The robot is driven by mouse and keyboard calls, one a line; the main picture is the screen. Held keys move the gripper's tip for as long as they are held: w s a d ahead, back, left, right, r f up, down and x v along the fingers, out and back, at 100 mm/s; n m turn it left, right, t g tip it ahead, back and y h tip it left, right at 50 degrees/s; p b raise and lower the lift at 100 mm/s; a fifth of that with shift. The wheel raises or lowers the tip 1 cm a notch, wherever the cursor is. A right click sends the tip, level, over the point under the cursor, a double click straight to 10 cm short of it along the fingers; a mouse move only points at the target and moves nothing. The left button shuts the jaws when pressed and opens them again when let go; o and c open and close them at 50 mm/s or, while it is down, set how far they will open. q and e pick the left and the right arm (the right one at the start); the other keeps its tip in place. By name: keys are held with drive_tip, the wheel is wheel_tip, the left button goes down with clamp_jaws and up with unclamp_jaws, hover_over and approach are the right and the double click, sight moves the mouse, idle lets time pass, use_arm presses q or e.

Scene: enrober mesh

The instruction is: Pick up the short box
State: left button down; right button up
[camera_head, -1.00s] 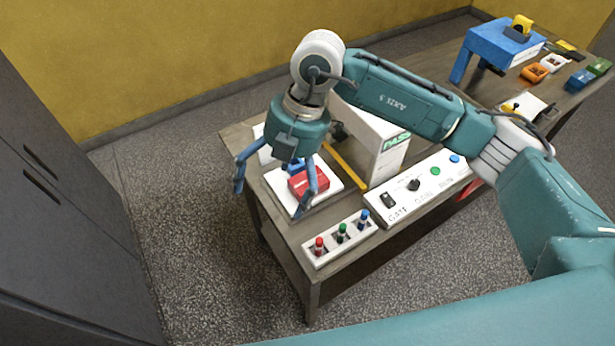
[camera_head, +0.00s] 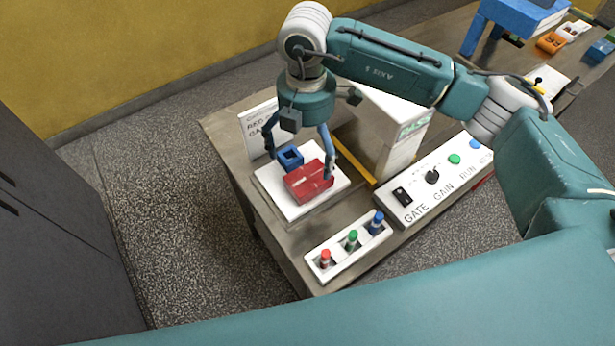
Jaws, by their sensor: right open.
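A red box (camera_head: 308,183) lies on a white pad (camera_head: 266,184) at the near left end of the table. A smaller blue open-topped box (camera_head: 289,158) stands just behind and left of it. I cannot tell from the picture which of them is the short box. My right gripper (camera_head: 300,164) points down over the pad with its fingers spread. One finger is behind and left of the blue box; the other is at the right end of the red box. Whether the fingers touch either box is unclear. My left gripper is out of view.
A white sign (camera_head: 257,127) stands behind the pad. A tall white box (camera_head: 400,135) and a yellow bar (camera_head: 358,172) are to its right. A switch panel (camera_head: 420,192) and a rack of coloured pegs (camera_head: 340,255) stand in front. A blue stand (camera_head: 525,18) is far right.

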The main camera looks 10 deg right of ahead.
sight(305, 172)
drive_tip(key=f, duration=0.2)
drive_tip(key=shift+s+f+p, duration=0.3)
drive_tip(key=shift+f+p, duration=0.05)
drive_tip(key=shift+p, duration=0.05)
drive_tip(key=shift+f, duration=0.25)
drive_tip(key=f+p, duration=0.1)
drive_tip(key=f, duration=0.1)
drive_tip(key=f+p, duration=0.1)
drive_tip(key=p, duration=0.1)
drive_tip(key=shift+w+a+f, duration=0.15)
drive_tip(key=shift+a+f, duration=0.05)
drive_tip(key=shift+f, duration=0.8)
drive_tip(key=c, duration=1.5)
drive_tip(key=shift+r, duration=0.1)
